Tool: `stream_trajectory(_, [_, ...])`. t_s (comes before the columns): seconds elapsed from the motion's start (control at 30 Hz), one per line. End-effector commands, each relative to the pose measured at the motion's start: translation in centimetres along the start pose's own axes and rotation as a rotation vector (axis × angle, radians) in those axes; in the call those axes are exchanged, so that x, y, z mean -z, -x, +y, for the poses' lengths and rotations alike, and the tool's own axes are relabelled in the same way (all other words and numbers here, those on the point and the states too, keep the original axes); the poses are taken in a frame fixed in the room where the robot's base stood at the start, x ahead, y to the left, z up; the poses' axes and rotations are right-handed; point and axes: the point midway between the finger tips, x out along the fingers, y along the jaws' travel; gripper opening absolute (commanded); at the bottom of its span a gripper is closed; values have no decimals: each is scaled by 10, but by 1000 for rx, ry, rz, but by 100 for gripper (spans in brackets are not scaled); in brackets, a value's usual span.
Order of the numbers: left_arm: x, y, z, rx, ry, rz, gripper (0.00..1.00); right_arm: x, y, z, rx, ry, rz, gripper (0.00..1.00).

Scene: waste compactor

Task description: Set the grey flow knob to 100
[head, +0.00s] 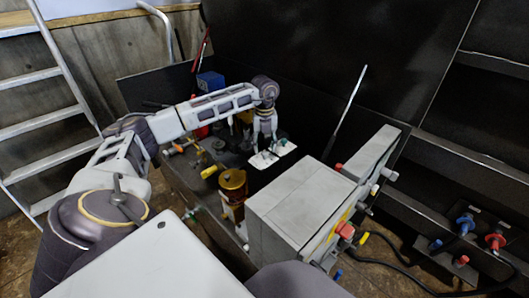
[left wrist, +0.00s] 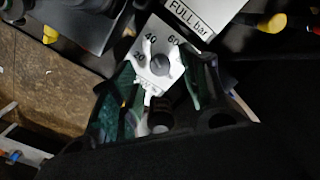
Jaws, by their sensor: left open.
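The rest of the scale is hidden or too dark to read. In the head view the dial plate (head: 285,148) shows partly beneath my left gripper (head: 265,150), and the knob cannot be made out. My left gripper is open and points down at the plate. In the left wrist view its fingers (left wrist: 165,80) lie on either side of the knob. I cannot tell whether they touch it. My right gripper is out of view.
A white "FULL bar" label (left wrist: 189,15) lies beside the dial. A brass cylinder (head: 232,184) and a yellow handle (head: 211,171) stand left of the dial. A grey box (head: 290,208) with a red button (head: 346,230) stands in front. A ladder (head: 45,75) is at far left.

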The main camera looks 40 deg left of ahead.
Motion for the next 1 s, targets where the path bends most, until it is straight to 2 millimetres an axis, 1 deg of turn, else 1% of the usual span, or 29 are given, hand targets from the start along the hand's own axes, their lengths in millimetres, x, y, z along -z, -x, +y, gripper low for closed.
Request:
stream_trajectory(0.03, [0,-7,0,-1,0,1,46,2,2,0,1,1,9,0])
stream_trajectory(0.1, [0,-14,0,1,0,0,46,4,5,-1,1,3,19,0])
stream_trajectory(0.23, [0,-23,0,0,0,1,46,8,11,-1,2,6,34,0])
stream_trajectory(0.4, [0,-27,0,1,0,0,46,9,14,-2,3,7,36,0])
stream_trajectory(0.63, [0,-27,0,1,0,0,46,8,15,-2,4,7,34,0])
stream_trajectory(0.67, [0,-27,0,1,0,0,44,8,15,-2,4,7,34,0])
stream_trajectory(1.0, [0,-27,0,1,0,0,1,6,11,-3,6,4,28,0])
